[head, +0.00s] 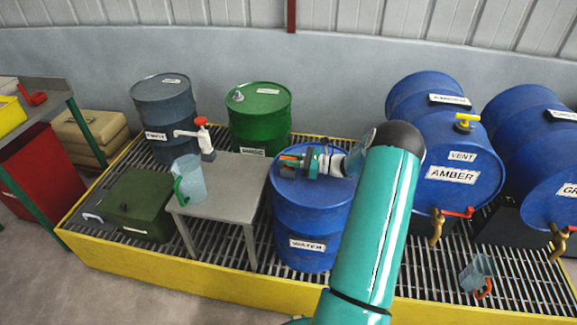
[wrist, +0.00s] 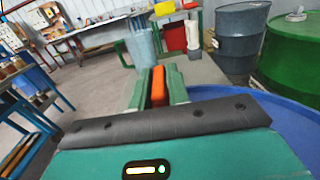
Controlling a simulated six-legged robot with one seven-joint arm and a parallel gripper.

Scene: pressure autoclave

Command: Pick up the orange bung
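The orange bung (wrist: 158,86) sits between the two green fingers of my gripper (wrist: 160,80) in the wrist view. The fingers lie close along both its sides, with little or no gap showing. In the head view the orange bung (head: 290,157) shows at the fingertips of my gripper (head: 291,161), over the left part of the blue WATER drum's top (head: 311,225). The gripper points left, nearly level. Whether the bung touches the drum top is hard to tell.
A grey table (head: 233,196) with a clear jug (head: 190,178) and a white, red-topped pump (head: 200,136) stands left of the drum. A green drum (head: 262,122) stands behind. The AMBER drum (head: 450,150) lies to the right. A yellow edge (head: 150,263) borders the grating.

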